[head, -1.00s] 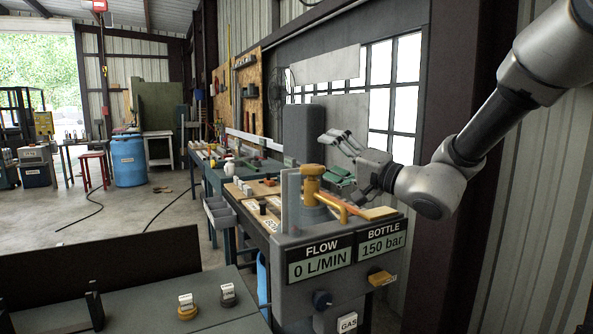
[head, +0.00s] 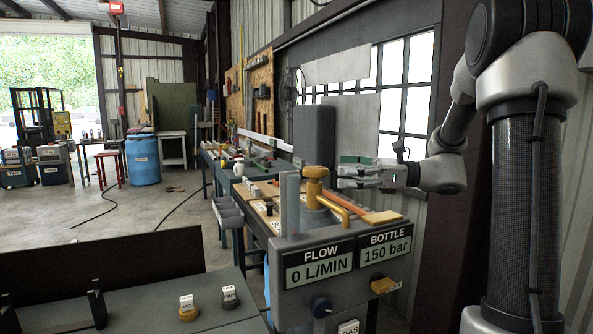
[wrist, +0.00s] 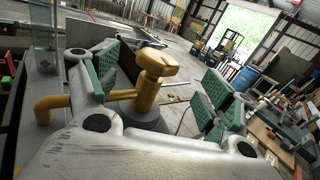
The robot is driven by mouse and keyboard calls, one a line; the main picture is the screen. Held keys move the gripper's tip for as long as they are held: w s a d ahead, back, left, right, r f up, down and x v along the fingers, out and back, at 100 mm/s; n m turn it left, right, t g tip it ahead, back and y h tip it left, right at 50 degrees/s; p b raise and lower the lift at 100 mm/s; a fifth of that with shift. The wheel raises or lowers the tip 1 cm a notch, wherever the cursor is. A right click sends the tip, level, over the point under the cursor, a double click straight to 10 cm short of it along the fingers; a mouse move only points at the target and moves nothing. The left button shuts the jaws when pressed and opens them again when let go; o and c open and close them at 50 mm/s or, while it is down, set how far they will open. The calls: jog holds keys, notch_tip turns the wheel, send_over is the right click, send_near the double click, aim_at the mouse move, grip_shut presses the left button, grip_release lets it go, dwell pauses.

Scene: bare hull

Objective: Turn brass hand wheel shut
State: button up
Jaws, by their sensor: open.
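The brass hand wheel (head: 315,172) sits on top of a yellow-brass valve stem at the back of the grey gas panel (head: 290,297). In the wrist view the wheel (wrist: 157,62) shows upright ahead, between my two green-padded fingers. My gripper (head: 345,177) is open and level just right of the wheel, its fingers pointing left towards it. In the wrist view my gripper (wrist: 166,85) is spread wide and empty, with no visible contact with the wheel. The flow display (head: 320,264) reads 0 L/MIN and the bottle display (head: 388,245) reads 150 bar.
A yellow pipe (head: 335,208) runs beside the valve. A grey cylinder (head: 314,137) stands behind it and a clear upright tube (head: 290,203) to its left. A cluttered workbench (head: 225,187) lies beyond. Open floor (head: 130,225) is at the left.

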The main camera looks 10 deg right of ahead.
aim_at(315, 168)
jog(key=shift+m, duration=0.3)
jog(key=x, duration=0.7)
jog(key=shift+w+a+f, duration=0.1)
jog(key=shift+a+f, duration=0.1)
jog(key=shift+a, duration=0.1)
jog(key=c, duration=1)
